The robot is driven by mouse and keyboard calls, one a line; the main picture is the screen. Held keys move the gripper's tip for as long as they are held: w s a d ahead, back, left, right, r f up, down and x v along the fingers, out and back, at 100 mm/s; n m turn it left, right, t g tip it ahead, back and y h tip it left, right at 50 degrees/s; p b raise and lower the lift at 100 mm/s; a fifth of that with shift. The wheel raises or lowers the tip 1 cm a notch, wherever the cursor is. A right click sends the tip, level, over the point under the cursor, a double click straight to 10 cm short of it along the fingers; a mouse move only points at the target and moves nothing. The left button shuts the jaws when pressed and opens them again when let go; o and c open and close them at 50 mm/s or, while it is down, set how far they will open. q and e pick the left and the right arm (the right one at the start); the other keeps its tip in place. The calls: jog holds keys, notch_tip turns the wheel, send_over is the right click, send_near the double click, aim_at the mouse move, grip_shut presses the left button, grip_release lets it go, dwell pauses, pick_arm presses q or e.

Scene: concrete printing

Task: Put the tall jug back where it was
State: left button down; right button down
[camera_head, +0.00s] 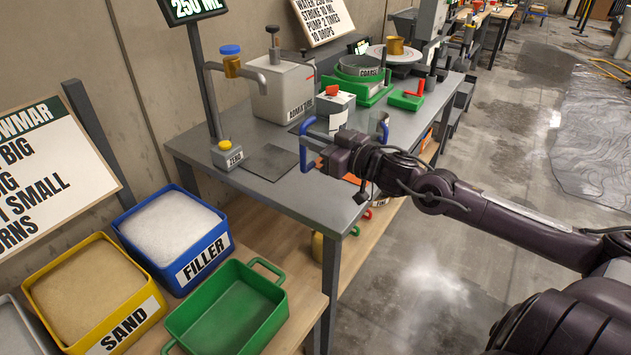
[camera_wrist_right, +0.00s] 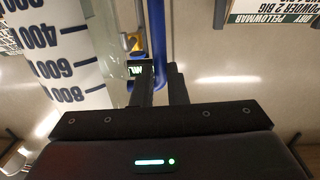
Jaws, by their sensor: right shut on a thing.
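My right gripper (camera_head: 325,160) reaches in from the right over the front part of the grey table and is shut on the blue handle (camera_head: 304,146) of the tall jug. In the right wrist view, the blue handle (camera_wrist_right: 158,40) runs between the fingers (camera_wrist_right: 161,80). The jug's pale, clear body (camera_wrist_right: 62,60) with a dark scale fills the left of that view. In the head view, my gripper and wrist hide much of the jug, and I cannot tell whether its base touches the table. My left gripper is not in view.
The grey table (camera_head: 345,205) holds a dark mat (camera_head: 270,162), a ZERO block (camera_head: 228,155), an ADMIXTURE tank (camera_head: 283,88) and a green COARSE sieve (camera_head: 362,78). FILLER (camera_head: 205,260), SAND (camera_head: 130,325) and empty green (camera_head: 235,310) bins stand at lower left.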

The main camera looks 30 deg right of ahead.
notch_tip(320, 180, down, 10)
jog(key=b, duration=0.1)
dwell(0.4)
jog(key=shift+f, duration=0.15)
jog(key=c, duration=1.4)
grip_release()
jog(key=shift+c, duration=0.2)
jog(key=p+v, duration=0.3)
jog(key=v, duration=0.9)
jog(key=shift+p, duration=0.4)
